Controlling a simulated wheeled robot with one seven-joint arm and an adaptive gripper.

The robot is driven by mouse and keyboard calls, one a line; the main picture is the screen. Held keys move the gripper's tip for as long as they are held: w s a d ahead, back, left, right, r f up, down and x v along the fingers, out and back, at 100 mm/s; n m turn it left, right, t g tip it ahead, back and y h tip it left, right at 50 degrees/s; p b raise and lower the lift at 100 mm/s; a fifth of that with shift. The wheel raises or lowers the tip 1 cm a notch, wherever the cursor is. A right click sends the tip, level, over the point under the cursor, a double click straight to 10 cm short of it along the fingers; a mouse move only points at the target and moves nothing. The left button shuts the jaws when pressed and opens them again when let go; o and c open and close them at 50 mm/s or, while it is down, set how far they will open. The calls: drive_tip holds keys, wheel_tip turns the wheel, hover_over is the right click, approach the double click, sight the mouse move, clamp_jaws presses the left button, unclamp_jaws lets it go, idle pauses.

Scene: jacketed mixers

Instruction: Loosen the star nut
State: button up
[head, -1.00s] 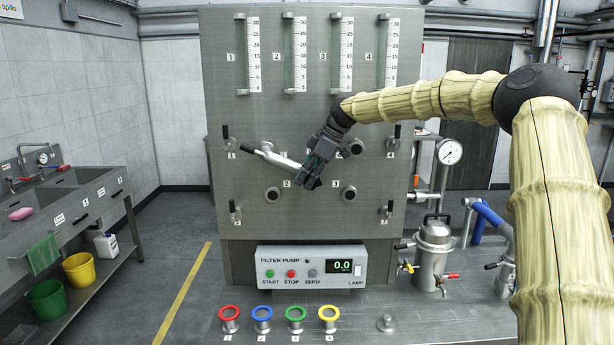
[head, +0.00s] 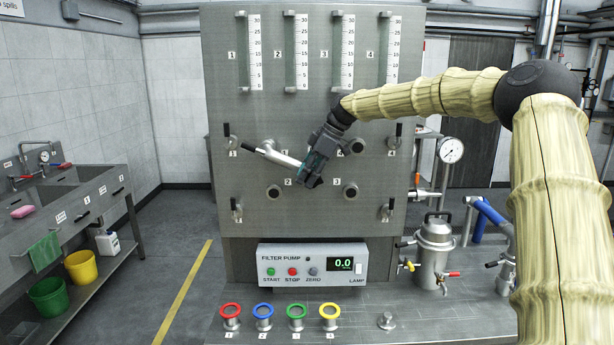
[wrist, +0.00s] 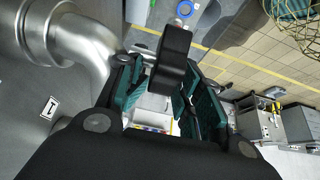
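My gripper (head: 310,178) is in front of the middle of the grey panel, pointing down and left. In the wrist view its teal-padded fingers (wrist: 155,103) stand apart, with a pale gap showing between them. A black bar-like part (wrist: 175,55) with a metal end crosses in front of the fingers; I cannot tell whether it touches them. A silver bent pipe (wrist: 85,45) lies beside the left finger. In the head view a pale metal rod (head: 282,158) with a black end reaches to the gripper from the left. I cannot make out a star nut for certain.
The panel (head: 300,225) carries black-handled valves at its sides, round ports and numbered gauge tubes (head: 347,55). Below are the filter pump box (head: 312,264) and several coloured rings (head: 264,311). A steel vessel (head: 436,250) stands right. A sink bench (head: 75,205) is at left.

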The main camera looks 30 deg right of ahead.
drive_tip(key=shift+v, duration=4)
